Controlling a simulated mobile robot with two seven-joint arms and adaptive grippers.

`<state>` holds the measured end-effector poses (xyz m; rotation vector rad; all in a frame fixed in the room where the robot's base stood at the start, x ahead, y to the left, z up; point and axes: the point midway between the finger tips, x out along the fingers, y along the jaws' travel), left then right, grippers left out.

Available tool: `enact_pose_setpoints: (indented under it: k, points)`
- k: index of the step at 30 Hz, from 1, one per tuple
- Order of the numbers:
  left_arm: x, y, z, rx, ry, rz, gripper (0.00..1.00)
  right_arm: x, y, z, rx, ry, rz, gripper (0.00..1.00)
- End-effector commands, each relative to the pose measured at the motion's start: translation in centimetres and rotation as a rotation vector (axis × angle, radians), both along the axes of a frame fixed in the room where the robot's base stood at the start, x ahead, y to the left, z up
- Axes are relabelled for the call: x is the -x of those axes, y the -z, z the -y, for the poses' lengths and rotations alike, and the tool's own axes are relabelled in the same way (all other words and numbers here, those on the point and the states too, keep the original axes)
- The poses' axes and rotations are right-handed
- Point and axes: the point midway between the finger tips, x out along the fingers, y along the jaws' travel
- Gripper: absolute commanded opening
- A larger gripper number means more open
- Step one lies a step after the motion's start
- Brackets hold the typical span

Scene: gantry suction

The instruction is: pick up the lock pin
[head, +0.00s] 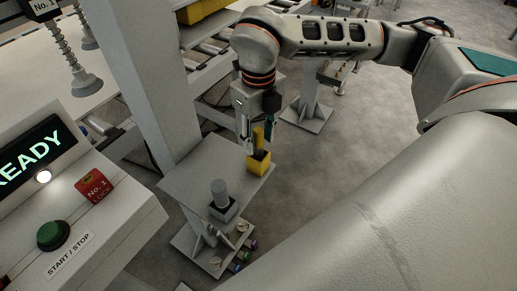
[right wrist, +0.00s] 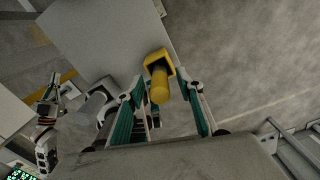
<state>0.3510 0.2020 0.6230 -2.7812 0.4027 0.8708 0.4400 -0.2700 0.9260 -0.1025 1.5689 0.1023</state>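A yellow pin (head: 258,136) stands upright in a yellow square holder (head: 258,164) at the far right corner of a small grey table (head: 190,172); I take it for the lock pin. In the right wrist view, the yellow pin (right wrist: 160,86) points toward the camera from its holder (right wrist: 157,60). My right gripper (head: 259,135) is above the holder, pointing down, with its fingers apart on either side of the pin. In the right wrist view, gaps show between the pin and both fingers of the right gripper (right wrist: 161,98).
A grey pin (head: 219,192) stands in a dark holder (head: 223,209) nearer on the same table. A control panel (head: 75,215) with a green button and red No.1 lock tag is at left. A grey post (head: 150,80) rises beside the table. Open floor (head: 330,165) lies to the right.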

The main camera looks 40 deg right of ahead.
Motion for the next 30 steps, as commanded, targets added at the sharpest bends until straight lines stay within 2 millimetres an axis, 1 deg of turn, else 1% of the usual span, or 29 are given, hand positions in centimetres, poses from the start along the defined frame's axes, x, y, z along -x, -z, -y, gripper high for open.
enact_pose_setpoints:
  k: [3,8,9,11,12,13,23,26,29,30]
  points:
    - [-0.3,-0.3,0.0,0.001,0.0,0.006,0.0,0.0,0.6,0.0,-0.001,-0.001,0.001,0.37]
    - [-0.4,-0.4,0.0,0.002,-0.001,0.01,0.0,0.0,0.5,0.0,0.0,-0.001,0.001,0.37]
    - [-0.4,-0.4,0.0,0.002,-0.001,0.01,0.0,0.0,0.5,0.0,0.0,-0.001,0.001,0.34]
    - [-0.4,-0.4,0.0,0.002,-0.001,0.01,0.0,0.0,0.5,0.0,0.0,-0.001,0.001,0.19]
    - [-0.4,-0.4,0.0,0.002,-0.001,0.01,0.0,0.0,0.5,0.0,0.0,-0.001,0.001,0.08]
    - [-0.4,-0.4,0.0,0.002,-0.001,0.01,0.0,0.0,0.5,0.0,0.0,-0.001,0.001,0.01]
    - [-0.3,-0.3,0.0,0.001,-0.001,0.008,0.0,-0.1,0.4,0.0,-0.001,-0.001,0.002,0.0]
    - [-0.2,-0.3,0.0,0.001,-0.001,0.006,0.0,-0.1,-0.3,0.0,-0.001,0.0,0.005,0.0]
    - [-0.2,-0.3,0.0,0.0,-0.001,0.004,0.0,-0.2,-1.7,0.0,-0.002,-0.001,0.006,0.0]
    - [-0.2,-0.3,0.0,0.0,-0.001,0.004,0.0,-0.2,-2.5,0.0,-0.001,-0.001,0.007,0.0]
